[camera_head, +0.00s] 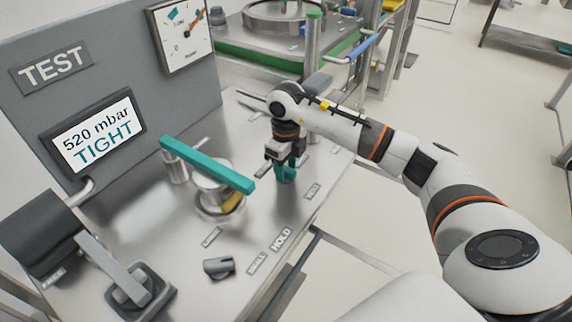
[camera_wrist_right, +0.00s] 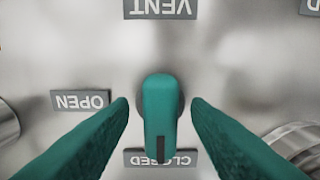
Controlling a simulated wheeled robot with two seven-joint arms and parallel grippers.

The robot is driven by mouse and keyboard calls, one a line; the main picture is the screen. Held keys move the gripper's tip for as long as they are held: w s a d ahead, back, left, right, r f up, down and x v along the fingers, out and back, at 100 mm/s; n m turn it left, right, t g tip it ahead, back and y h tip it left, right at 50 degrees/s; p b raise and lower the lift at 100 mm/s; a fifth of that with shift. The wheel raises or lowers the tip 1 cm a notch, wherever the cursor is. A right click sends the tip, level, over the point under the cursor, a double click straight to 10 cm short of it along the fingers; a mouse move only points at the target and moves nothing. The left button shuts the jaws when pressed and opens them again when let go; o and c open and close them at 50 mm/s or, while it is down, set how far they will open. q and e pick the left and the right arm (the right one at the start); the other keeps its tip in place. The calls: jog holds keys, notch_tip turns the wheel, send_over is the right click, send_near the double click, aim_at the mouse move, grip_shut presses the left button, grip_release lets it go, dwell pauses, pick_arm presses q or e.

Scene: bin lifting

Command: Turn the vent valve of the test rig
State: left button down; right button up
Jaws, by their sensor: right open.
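The vent valve is a small teal knob (camera_wrist_right: 160,105) on the metal panel, under the VENT label (camera_wrist_right: 160,8) in the right wrist view. Its dark mark points to the CLOSED label, which it partly covers; the OPEN label (camera_wrist_right: 80,101) is to its left. My right gripper (camera_wrist_right: 160,112) is open, with one teal finger on each side of the knob and a gap on both sides. In the head view, my right gripper (camera_head: 286,172) points down at the panel and largely hides the knob. My left gripper is not in view.
The test rig's display (camera_head: 93,137) reads 520 mbar TIGHT, and a gauge (camera_head: 183,36) is above it. A long teal bar (camera_head: 208,165) lies over the rig left of my gripper. A grey knob (camera_head: 218,266) sits near the front; a lever (camera_head: 112,268) stands at the left.

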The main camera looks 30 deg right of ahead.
jog(key=c, duration=0.4)
grip_shut()
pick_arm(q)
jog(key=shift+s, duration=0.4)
pick_arm(e)
jog(key=shift+m, duration=0.3)
jog(key=m, duration=0.3)
jog(key=shift+r+m, duration=0.1)
jog(key=shift+m, duration=0.2)
jog(key=m, duration=0.4)
jog(key=shift+m, duration=0.3)
jog(key=m+p, duration=0.1)
jog(key=m, duration=0.3)
jog(key=shift+m, duration=0.3)
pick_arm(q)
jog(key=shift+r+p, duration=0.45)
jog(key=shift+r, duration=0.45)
pick_arm(e)
jog(key=m, duration=0.4)
jog(key=shift+m, duration=0.3)
